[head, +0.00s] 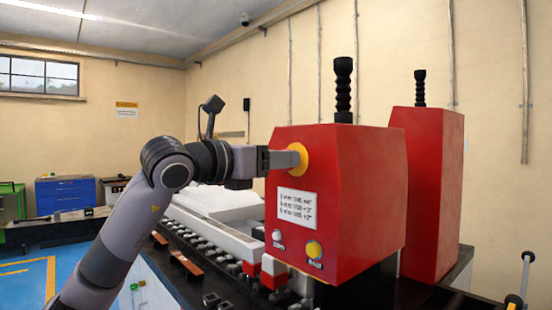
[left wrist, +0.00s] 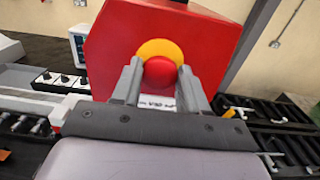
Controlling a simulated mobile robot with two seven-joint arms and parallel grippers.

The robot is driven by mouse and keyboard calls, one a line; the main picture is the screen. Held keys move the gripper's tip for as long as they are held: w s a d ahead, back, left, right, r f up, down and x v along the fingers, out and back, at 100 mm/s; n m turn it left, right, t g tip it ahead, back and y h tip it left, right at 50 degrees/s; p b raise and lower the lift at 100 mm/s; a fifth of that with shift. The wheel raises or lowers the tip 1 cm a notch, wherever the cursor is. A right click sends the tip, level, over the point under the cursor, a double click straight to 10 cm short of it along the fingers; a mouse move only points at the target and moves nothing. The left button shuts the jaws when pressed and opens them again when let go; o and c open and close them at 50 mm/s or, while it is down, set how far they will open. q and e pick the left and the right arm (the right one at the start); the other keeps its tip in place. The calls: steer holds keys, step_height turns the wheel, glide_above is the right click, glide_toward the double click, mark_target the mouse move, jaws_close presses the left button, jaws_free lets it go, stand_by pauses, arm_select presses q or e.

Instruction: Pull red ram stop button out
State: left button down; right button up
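The red ram stop button (left wrist: 161,72) is a round red knob in a yellow collar (left wrist: 160,48) on the front face of a red machine housing (left wrist: 105,50). In the head view the yellow collar (head: 299,160) shows high on the housing (head: 360,190), and the red knob is hidden behind my fingers. My left gripper (head: 303,157) reaches in from the left with its fingertips at the collar. In the left wrist view its two fingers (left wrist: 161,80) stand on either side of the knob, very close to it. Whether they touch it is unclear. My right gripper is not in view.
Below the collar are a white label plate (head: 297,206), a small white button (head: 277,235) and a yellow button (head: 314,249). A second red housing (head: 428,190) stands behind at the right. A bench with rows of small parts (head: 200,245) lies below my left arm.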

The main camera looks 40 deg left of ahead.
arm_select(q)
steer(key=shift+s+b, duration=0.5)
steer(key=shift+b, duration=0.05)
steer(key=c, duration=0.6)
jaws_free()
steer(key=shift+s, duration=0.15)
steer(key=s+b, duration=0.3)
steer(key=s, duration=0.4)
steer(key=shift+a, duration=0.35)
